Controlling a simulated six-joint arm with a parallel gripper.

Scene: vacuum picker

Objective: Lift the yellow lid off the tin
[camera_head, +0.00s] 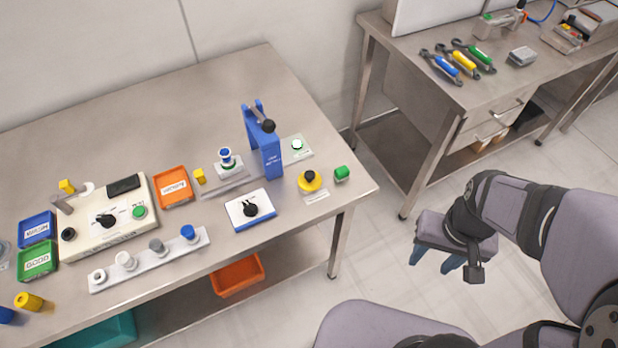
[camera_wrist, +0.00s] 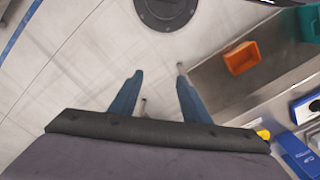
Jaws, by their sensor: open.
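A round yellow lid (camera_head: 310,181) with a dark knob on top sits near the right edge of the steel table, behind a small white label. The tin under it is mostly hidden by the lid. My gripper (camera_head: 433,262) is open and empty, over the floor to the right of the table, well apart from the lid. In the wrist view my two blue fingers (camera_wrist: 160,72) are spread with only floor between them. A small yellow patch (camera_wrist: 262,133) shows there at the lower right, partly hidden by my gripper's body; it may be the lid.
A green block (camera_head: 342,173) stands right of the lid. A tall blue stand (camera_head: 264,150) with a black-knobbed lever rises behind left. A blue-edged white plate (camera_head: 235,214) with a black knob lies left. A second bench (camera_head: 410,75) with tools stands at the back right.

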